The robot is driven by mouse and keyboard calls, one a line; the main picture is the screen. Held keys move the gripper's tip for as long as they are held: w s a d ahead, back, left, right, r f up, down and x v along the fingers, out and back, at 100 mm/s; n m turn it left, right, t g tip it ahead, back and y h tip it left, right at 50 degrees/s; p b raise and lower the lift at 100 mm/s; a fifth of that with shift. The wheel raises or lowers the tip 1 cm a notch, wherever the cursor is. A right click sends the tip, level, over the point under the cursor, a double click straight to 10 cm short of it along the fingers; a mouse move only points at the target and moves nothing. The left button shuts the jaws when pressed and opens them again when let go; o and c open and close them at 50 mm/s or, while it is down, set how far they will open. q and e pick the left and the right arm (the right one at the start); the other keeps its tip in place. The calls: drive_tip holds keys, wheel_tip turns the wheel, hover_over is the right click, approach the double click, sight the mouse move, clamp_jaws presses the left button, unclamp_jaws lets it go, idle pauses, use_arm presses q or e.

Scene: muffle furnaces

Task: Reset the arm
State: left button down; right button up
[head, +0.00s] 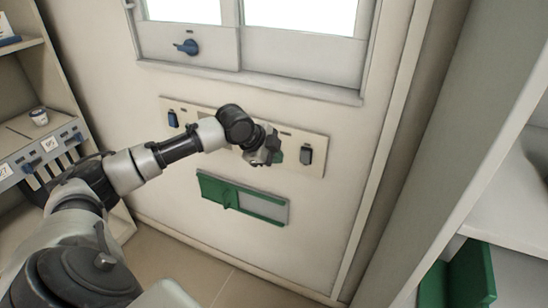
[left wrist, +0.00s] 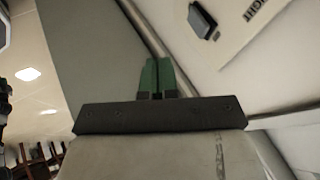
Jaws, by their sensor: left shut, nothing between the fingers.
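My left arm reaches in from the left in the head view. My left gripper (head: 277,156) is in front of the beige switch panel (head: 288,132), near its right part. In the left wrist view the green fingers of the left gripper (left wrist: 157,76) are together, with nothing between them. A dark switch (head: 306,154) on the panel is just right of the gripper. A dark switch (left wrist: 202,20) beside a label reading "RIGHT" also shows in the left wrist view, apart from the fingers. A blue switch (head: 173,119) is at the panel's left end. My right gripper is out of view.
A window (head: 250,80) with a blue handle (head: 187,47) is above the panel. A green-framed sliding plate (head: 262,206) is below it. White shelving with a green object (head: 470,275) is at right.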

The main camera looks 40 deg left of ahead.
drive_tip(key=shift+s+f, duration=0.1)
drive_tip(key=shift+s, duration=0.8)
use_arm(q)
wheel_tip(320, 180, down, 20)
drive_tip(key=a+n+y, duration=0.2)
drive_tip(key=n, duration=0.4)
drive_tip(key=s+f+n+g+y, duration=0.1)
drive_tip(key=s+f, duration=0.3)
drive_tip(key=f, duration=0.5)
drive_tip(key=s+f+n, duration=0.2)
drive_tip(key=s+f, duration=0.2)
drive_tip(key=f, duration=0.4)
drive_tip(key=s+d+f+n+g, duration=0.1)
drive_tip(key=s+d+f, duration=0.3)
drive_tip(key=s+f, duration=0.5)
drive_tip(key=s+d+f+n+g, duration=0.15)
drive_tip(key=s+d+f, duration=0.35)
drive_tip(key=s, duration=0.5)
drive_tip(key=s+d+f+g, duration=0.1)
drive_tip(key=s+d+f, duration=0.2)
drive_tip(key=s, duration=0.6)
drive_tip(key=s+d+f+g, duration=0.1)
drive_tip(key=s+d+f, duration=0.3)
drive_tip(key=s, duration=0.6)
drive_tip(key=shift+s+d, duration=0.2)
drive_tip(key=shift+d, duration=0.3)
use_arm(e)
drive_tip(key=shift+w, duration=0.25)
use_arm(q)
drive_tip(key=shift+n+g, duration=0.25)
